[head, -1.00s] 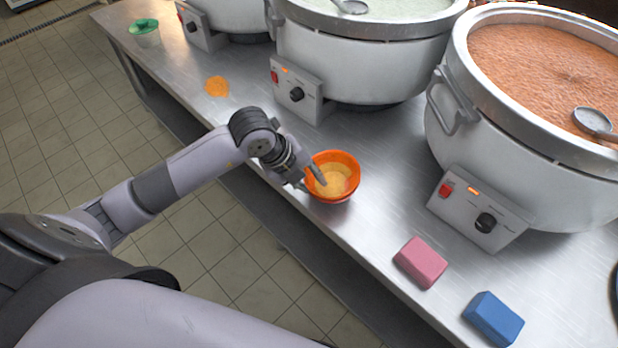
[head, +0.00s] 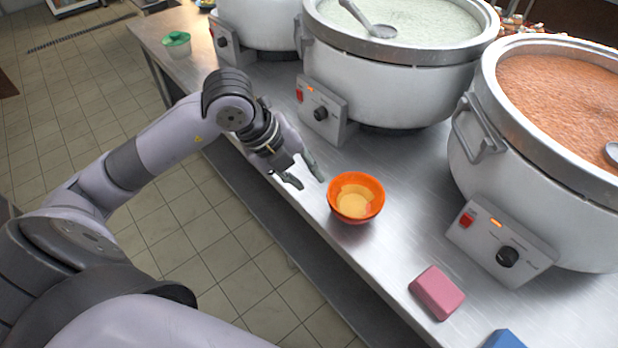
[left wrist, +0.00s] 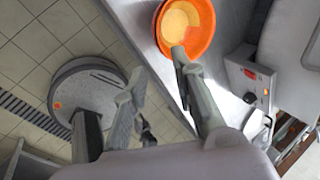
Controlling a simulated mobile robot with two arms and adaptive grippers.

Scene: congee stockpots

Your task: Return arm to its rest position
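My left gripper (head: 310,183) is open and empty, just left of an orange bowl (head: 372,208). Its fingers point toward the bowl and stand apart from it in the head view. The bowl is upright on the steel counter and has a yellowish content inside. In the left wrist view the bowl (left wrist: 207,38) lies beyond the spread fingers (left wrist: 157,65), and one fingertip overlaps its near rim in the picture. My left arm reaches in from the left over the counter's front edge. My right gripper is not in view.
The steel counter (head: 380,270) holds large pots, one with pale green congee (head: 425,30), one with reddish congee (head: 560,95). A pink block (head: 437,292) and a blue block (head: 504,340) lie at front right. A green-topped cup (head: 176,43) stands far left. Tiled floor (head: 60,110) is clear.

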